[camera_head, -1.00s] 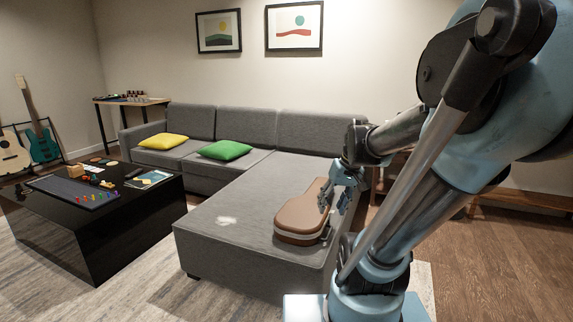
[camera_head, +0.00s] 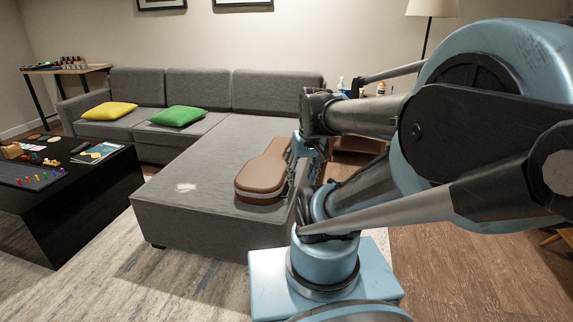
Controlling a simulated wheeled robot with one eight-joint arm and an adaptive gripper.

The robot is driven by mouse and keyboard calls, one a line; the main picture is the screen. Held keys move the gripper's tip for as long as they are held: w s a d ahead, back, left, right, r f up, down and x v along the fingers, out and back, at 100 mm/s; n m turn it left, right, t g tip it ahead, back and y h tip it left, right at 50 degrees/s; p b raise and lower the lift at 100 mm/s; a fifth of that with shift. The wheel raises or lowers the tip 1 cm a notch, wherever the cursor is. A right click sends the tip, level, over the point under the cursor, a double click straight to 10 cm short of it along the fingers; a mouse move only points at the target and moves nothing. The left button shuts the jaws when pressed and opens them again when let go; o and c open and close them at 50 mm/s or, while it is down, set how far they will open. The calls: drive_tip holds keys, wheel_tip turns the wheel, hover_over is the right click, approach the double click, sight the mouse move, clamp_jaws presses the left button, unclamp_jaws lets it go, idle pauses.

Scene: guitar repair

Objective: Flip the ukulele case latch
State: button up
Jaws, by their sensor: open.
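The brown ukulele case (camera_head: 258,180) lies flat on the chaise part of the grey sofa, its lid down. Its wide end faces the front left and its narrow end points to the back right. The latch is too small to make out, or hidden. My gripper (camera_head: 299,178) is at the right side of the case, pointing down, close beside its edge. It is open. I cannot tell whether it touches the case. My arm hides part of the area right of the case.
The grey sofa (camera_head: 160,215) has a pale patch (camera_head: 185,187) left of the case. Yellow (camera_head: 110,111) and green cushions (camera_head: 178,116) lie farther back. A black coffee table (camera_head: 95,185) with small items stands at left. A floor lamp (camera_head: 432,8) stands behind my arm.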

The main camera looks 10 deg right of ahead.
drive_tip(key=w+a+r+n+y, duration=0.1)
drive_tip(key=w+r+y, duration=0.15)
drive_tip(key=w, duration=0.75)
drive_tip(key=w+r+n+y, duration=0.2)
drive_tip(key=w+r, duration=0.1)
drive_tip(key=w, duration=0.8)
drive_tip(key=w+d+f+n+t+y, duration=0.1)
drive_tip(key=w+d+f+y, duration=0.15)
drive_tip(key=w, duration=0.65)
drive_tip(key=w+d+f+n+y, duration=0.15)
drive_tip(key=w+d, duration=0.25)
drive_tip(key=w, duration=0.6)
drive_tip(key=w+d+f+n+t+y, duration=0.1)
drive_tip(key=w+d+f+n+y, duration=0.1)
drive_tip(key=w+d+f, duration=0.4)
drive_tip(key=w+d+f+n+t+y, duration=0.1)
drive_tip(key=w+d+f+y, duration=0.2)
drive_tip(key=f, duration=0.4)
drive_tip(key=s+d+f+n+t+y, duration=0.1)
drive_tip(key=d+f+n, duration=0.1)
drive_tip(key=d+f, duration=0.5)
drive_tip(key=s+d+f+n+t+y, duration=0.1)
drive_tip(key=d+f+n, duration=0.15)
drive_tip(key=f, duration=0.95)
drive_tip(key=x, duration=1.6)
drive_tip(key=shift+a+r, duration=0.15)
drive_tip(key=shift+a, duration=0.05)
drive_tip(key=shift+c, duration=0.3)
